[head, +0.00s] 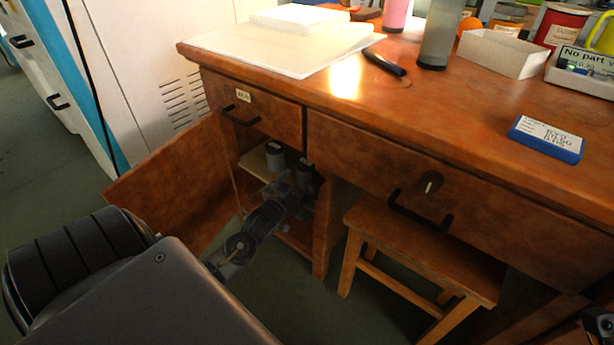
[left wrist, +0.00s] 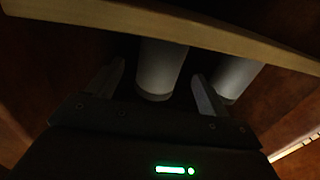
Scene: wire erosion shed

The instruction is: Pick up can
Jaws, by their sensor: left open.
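Two grey cans stand inside the open cabinet under the desk: one can (head: 275,156) at the left and a second can (head: 305,168) to its right, partly hidden by my gripper. My left gripper (head: 304,184) reaches into the cabinet close to the cans. In the left wrist view its two fingers are apart. One pale can (left wrist: 160,68) shows in the gap between them, and the other can (left wrist: 236,76) is beyond the right finger. I cannot tell whether a finger touches either can. A dark part at the head view's lower right corner may be my right gripper (head: 600,324).
A pale shelf edge (left wrist: 200,32) crosses the upper left wrist view. The cabinet door (head: 170,185) stands open at the left. A wooden stool (head: 425,255) is right of the cabinet. The desk (head: 400,105) holds a blue box (head: 546,140) and a grey cylinder (head: 438,35).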

